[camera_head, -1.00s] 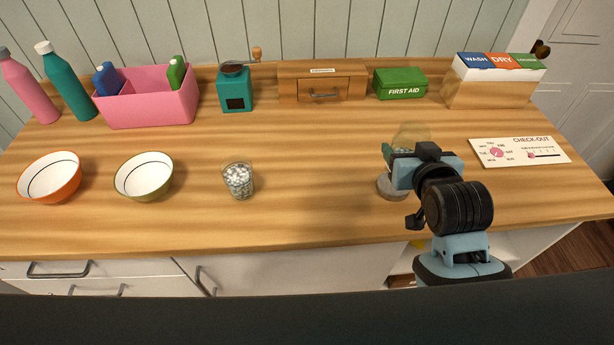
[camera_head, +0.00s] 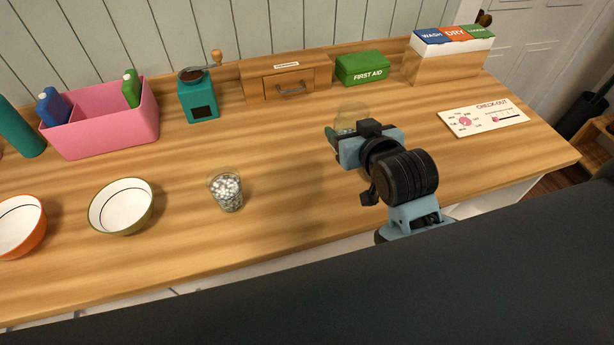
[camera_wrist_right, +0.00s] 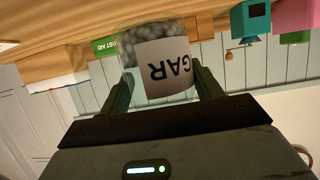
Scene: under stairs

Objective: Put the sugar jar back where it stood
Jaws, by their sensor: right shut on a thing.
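The sugar jar (camera_wrist_right: 158,65) is between the two fingers of my right gripper (camera_head: 350,150) in the right wrist view. It is clear, holds pale grey lumps, and has a white label reading "GAR" upside down there. In the head view its pale see-through upper part (camera_head: 350,116) shows behind my gripper; the rest is hidden. My right gripper is shut on it, over the right half of the wooden counter. I cannot tell whether the jar touches the counter. My left gripper is not in view.
A glass of grey-white lumps (camera_head: 227,192), a green bowl (camera_head: 121,206) and an orange bowl (camera_head: 20,225) stand left. Along the back are a pink caddy (camera_head: 105,125), teal grinder (camera_head: 199,98), wooden drawer box (camera_head: 287,80) and first-aid box (camera_head: 362,69). A check-out card (camera_head: 483,118) lies right.

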